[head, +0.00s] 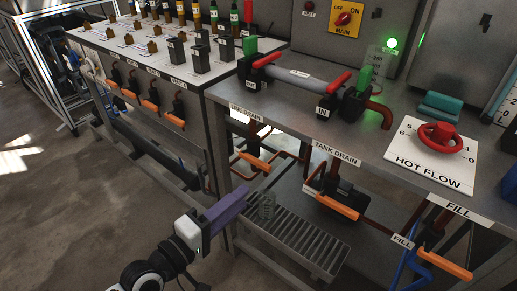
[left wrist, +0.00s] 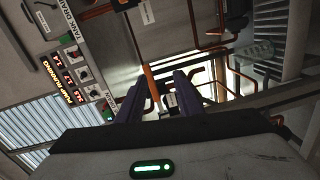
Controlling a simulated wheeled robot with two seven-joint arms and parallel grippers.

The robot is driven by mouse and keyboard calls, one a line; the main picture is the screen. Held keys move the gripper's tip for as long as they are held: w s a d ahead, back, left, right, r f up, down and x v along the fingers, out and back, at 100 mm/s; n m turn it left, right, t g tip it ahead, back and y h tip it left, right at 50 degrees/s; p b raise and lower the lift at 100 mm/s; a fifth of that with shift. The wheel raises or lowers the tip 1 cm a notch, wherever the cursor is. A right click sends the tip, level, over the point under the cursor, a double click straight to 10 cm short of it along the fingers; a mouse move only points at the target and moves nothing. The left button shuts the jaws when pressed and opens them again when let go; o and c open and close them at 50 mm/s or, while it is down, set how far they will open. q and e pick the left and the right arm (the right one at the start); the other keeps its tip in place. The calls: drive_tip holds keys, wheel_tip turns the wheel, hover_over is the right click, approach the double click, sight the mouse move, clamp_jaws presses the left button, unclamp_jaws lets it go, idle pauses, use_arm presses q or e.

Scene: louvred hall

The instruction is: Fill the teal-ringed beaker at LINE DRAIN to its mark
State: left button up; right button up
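A small clear beaker (head: 266,206) stands on the slatted drip tray (head: 315,252) below the bench; its ring and mark are too small to read. It also shows at the upper right in the left wrist view (left wrist: 253,50). The LINE DRAIN label (head: 246,112) is on the bench edge, with an orange valve handle (head: 253,161) below it. My left gripper (head: 240,196), with purple fingers, is left of the beaker and below that handle. In the left wrist view its fingers (left wrist: 159,76) are apart, with an orange handle (left wrist: 151,82) seen between them. My right gripper is not in view.
The TANK DRAIN valve handle (head: 338,205) and FILL valve handle (head: 445,264) are to the right. A red HOT FLOW knob (head: 440,137) sits on the bench. Pipes and a bench leg crowd the space near the tray. Open floor lies at left.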

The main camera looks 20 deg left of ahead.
sight(259, 166)
use_arm(q)
drive_tip(key=shift+n+t, duration=0.4)
drive_tip(key=shift+n, duration=0.5)
drive_tip(key=shift+w+d+r+b, duration=0.15)
drive_tip(key=shift+w+d+r, duration=0.25)
drive_tip(key=shift+w, duration=1.4)
drive_tip(key=shift+w+d+r+b, duration=0.15)
drive_tip(key=shift+w+d+r, duration=0.2)
drive_tip(key=shift+w, duration=1.4)
drive_tip(key=shift+w+d+r+b, duration=0.15)
drive_tip(key=shift+w+d+r, duration=0.25)
drive_tip(key=shift+w, duration=1.4)
drive_tip(key=shift+a, duration=0.1)
drive_tip(key=shift+c, duration=0.5)
clamp_jaws()
